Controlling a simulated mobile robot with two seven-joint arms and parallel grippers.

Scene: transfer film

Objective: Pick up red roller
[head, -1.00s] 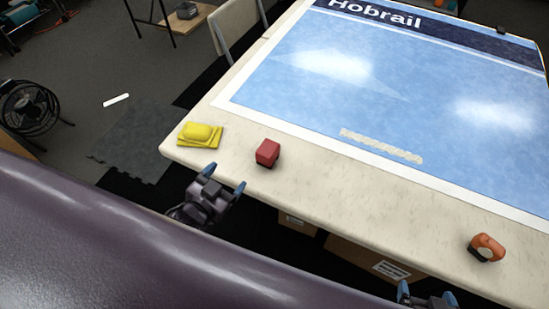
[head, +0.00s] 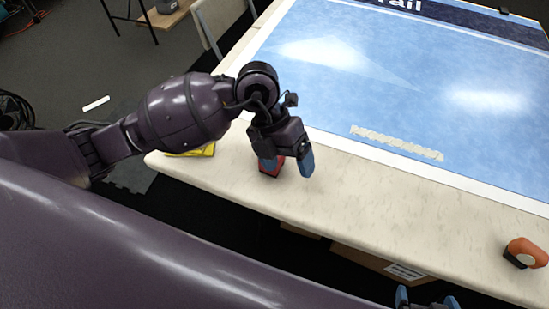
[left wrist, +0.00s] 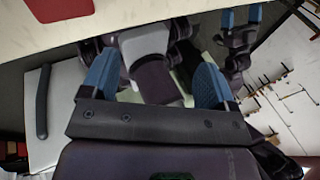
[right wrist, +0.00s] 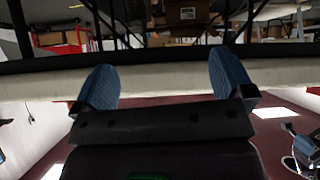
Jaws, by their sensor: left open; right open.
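The red roller (head: 271,170) is a small red block near the table's front edge. The left wrist view shows a red shape (left wrist: 60,9) at the upper left, outside the open, empty fingers (left wrist: 155,82). So the roller appears to be beside the jaws, not between them. My right gripper (head: 427,300) is open and empty, low in front of the table edge; its spread fingers also show in the right wrist view (right wrist: 160,88).
A yellow item (head: 206,150) lies at the table's left corner, partly behind my left arm. An orange device (head: 526,253) sits at the right. A blue printed sheet (head: 400,80) covers the table's middle. The pale front strip (head: 400,195) is clear between roller and orange device.

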